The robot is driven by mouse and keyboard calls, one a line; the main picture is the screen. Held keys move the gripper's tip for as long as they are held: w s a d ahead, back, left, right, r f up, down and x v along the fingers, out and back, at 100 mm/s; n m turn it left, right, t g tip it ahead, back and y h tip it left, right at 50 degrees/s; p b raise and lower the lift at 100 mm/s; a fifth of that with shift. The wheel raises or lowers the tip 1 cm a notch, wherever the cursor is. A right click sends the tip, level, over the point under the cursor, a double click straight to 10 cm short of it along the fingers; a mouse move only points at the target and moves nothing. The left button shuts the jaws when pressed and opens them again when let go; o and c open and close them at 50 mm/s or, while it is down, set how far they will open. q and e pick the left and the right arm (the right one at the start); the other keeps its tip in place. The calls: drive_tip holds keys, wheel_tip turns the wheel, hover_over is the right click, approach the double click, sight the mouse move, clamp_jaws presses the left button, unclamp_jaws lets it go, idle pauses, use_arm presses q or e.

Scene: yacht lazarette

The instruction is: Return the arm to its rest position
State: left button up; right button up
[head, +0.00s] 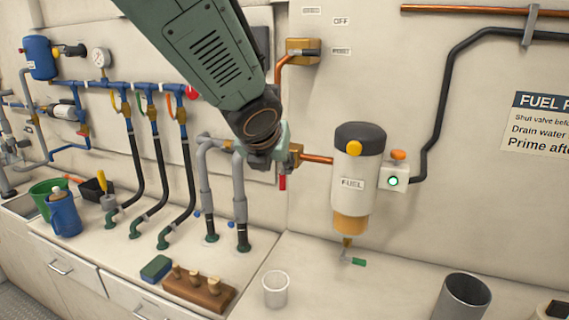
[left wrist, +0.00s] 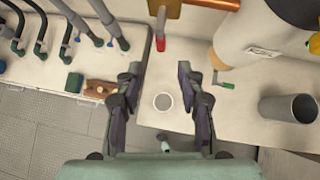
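My left arm comes in from the top of the head view, and its wrist and gripper (head: 270,150) are in front of the wall by the copper fuel pipe. In the left wrist view the left gripper (left wrist: 160,78) is open, its two dark fingers apart with nothing between them. A red lever handle (head: 283,182) hangs just below the gripper in the head view; in the wrist view it lies beyond the fingertips (left wrist: 160,43). The arm hides part of the pipe and wall. My right gripper is in neither view.
The white fuel filter (head: 352,185) stands close to the right of the gripper. A white cup (head: 276,289), a grey metal cylinder (head: 462,298) and a wooden plug block (head: 199,289) are on the counter (head: 370,290). Grey hoses (head: 239,190) rise at the left.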

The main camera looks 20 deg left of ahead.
use_arm(q)
drive_tip(key=shift+r, duration=0.1)
drive_tip(key=s+f+n+h+b, duration=0.1)
drive_tip(key=s+f+n+b, duration=0.1)
drive_tip(key=f+n, duration=0.7)
drive_tip(key=s+d+f+n+g+b, duration=0.1)
drive_tip(key=s+f+n, duration=0.3)
drive_tip(key=f+n, duration=0.6)
drive_tip(key=s+d+f+n+h+b, duration=0.1)
drive_tip(key=s+f+n, duration=0.3)
drive_tip(key=f+n, duration=0.5)
drive_tip(key=shift+s+d+f+h+b, duration=0.1)
drive_tip(key=shift+f+h+b, duration=0.25)
drive_tip(key=shift+b, duration=0.5)
drive_tip(key=s+a+f+n+g+b, duration=0.1)
drive_tip(key=s+f+n+g+b, duration=0.2)
drive_tip(key=s+f, duration=0.9)
drive_tip(key=s+a+f+n+g+y+b, duration=0.1)
drive_tip(key=s+f+n+g+b, duration=0.2)
drive_tip(key=s+f, duration=1)
drive_tip(key=s+g+b, duration=0.1)
drive_tip(key=s, duration=0.3)
drive_tip(key=shift+s+a+f+n+g, duration=0.15)
drive_tip(key=shift+a+n+g, duration=0.15)
drive_tip(key=shift+g, duration=0.1)
